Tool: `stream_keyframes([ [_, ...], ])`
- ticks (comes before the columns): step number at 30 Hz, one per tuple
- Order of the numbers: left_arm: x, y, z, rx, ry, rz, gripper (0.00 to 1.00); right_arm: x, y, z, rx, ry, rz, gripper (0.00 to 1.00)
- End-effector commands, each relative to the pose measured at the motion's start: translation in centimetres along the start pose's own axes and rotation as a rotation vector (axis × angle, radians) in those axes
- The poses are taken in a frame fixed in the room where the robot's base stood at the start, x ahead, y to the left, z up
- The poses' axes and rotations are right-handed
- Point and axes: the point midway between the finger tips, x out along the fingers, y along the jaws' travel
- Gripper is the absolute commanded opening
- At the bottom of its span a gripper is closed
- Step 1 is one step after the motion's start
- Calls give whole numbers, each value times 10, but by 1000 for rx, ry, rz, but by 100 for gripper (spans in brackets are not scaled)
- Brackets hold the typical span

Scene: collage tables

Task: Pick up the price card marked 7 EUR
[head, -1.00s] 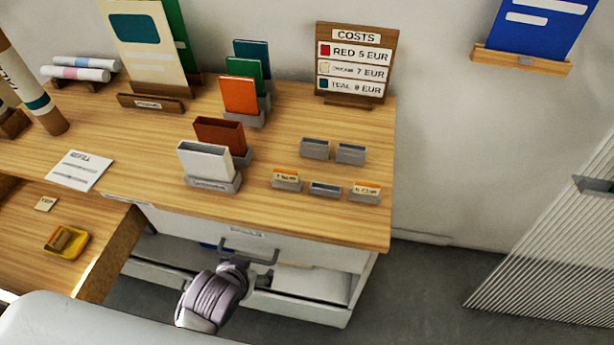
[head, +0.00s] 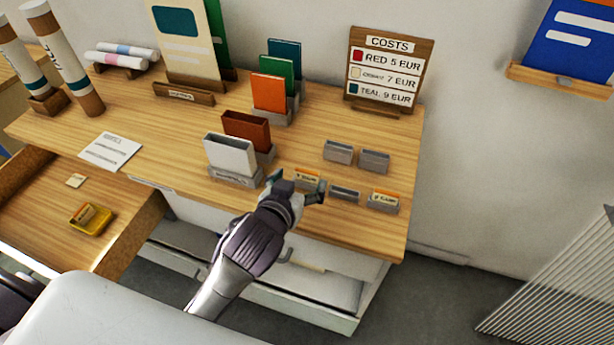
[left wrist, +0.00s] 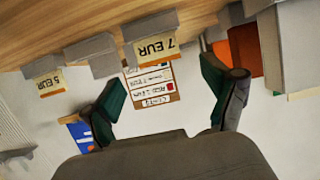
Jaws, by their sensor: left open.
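The price card marked 7 EUR (left wrist: 157,45) stands in a small grey holder. In the head view the card (head: 308,177) is near the table's front edge, just beyond my left gripper (head: 296,188). My left gripper also shows in the left wrist view (left wrist: 160,88), with its two green-padded fingers spread apart and nothing between them. The card is ahead of the fingers; I cannot tell the exact gap. My right gripper is not in view.
A 5 EUR card (left wrist: 46,82) stands in another holder, with an empty holder (head: 344,194) between. Two more empty holders (head: 338,152) are behind. The COSTS sign (head: 388,70) stands at the back.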

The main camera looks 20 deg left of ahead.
Motion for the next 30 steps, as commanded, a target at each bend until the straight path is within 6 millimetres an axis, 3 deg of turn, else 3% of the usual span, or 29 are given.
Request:
stream_keyframes([
  [12,50,0,1,2,-1,-1,86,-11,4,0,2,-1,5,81],
  [20,52,0,2,1,-1,0,86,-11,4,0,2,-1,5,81],
  [27,52,0,2,1,-1,0,46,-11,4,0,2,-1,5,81],
  [30,52,0,2,1,-1,0,42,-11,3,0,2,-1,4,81],
])
